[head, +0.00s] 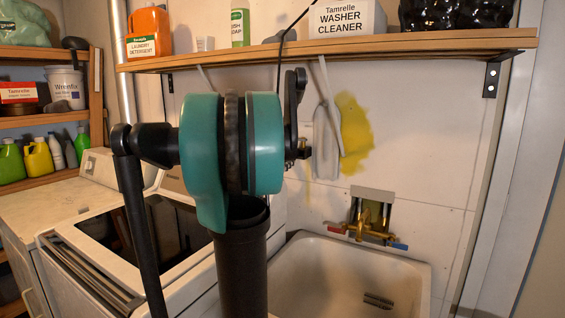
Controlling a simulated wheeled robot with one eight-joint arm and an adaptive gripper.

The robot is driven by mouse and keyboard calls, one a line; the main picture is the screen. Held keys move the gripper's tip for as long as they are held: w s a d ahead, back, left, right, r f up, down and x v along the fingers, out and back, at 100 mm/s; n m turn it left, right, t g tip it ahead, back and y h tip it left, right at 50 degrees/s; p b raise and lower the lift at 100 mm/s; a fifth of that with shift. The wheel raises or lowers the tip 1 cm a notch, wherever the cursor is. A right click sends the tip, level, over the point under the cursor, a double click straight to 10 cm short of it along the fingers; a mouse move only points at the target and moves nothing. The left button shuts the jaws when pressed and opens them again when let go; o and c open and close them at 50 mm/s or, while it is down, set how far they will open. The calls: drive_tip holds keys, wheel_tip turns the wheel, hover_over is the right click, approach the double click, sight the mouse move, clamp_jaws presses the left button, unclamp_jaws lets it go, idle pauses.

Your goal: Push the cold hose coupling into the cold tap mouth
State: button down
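A brass tap set (370,231) sits in a grey wall box above the sink. It has a red handle (337,228) on its left and a blue handle (399,246) on its right; the blue one marks the cold side. The tap mouths are too small to make out. My gripper (303,151) is mostly hidden behind my teal arm joint, up and left of the taps and well apart from them. A small brass piece (306,146) shows at its end; it may be the hose coupling. I cannot tell whether the fingers are shut on it.
A white sink (418,266) stands below the taps, with a dark slotted object inside. A wooden shelf (420,43) with bottles and a box runs above. A grey item (326,145) and a yellow patch (355,134) show on the wall. A washer (75,240) stands left.

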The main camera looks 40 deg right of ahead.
idle(0.4)
drive_tip(key=shift+f+x, duration=0.15)
drive_tip(key=shift+x, duration=1.25)
drive_tip(key=shift+f+x, duration=0.2)
drive_tip(key=shift+x, duration=1.25)
drive_tip(key=shift+x, duration=1.6)
drive_tip(key=c, duration=1.1)
unclamp_jaws()
drive_tip(key=shift+f, duration=0.25)
drive_tip(key=shift+c, duration=0.2)
drive_tip(key=v, duration=1.2)
drive_tip(key=shift+s, duration=0.1)
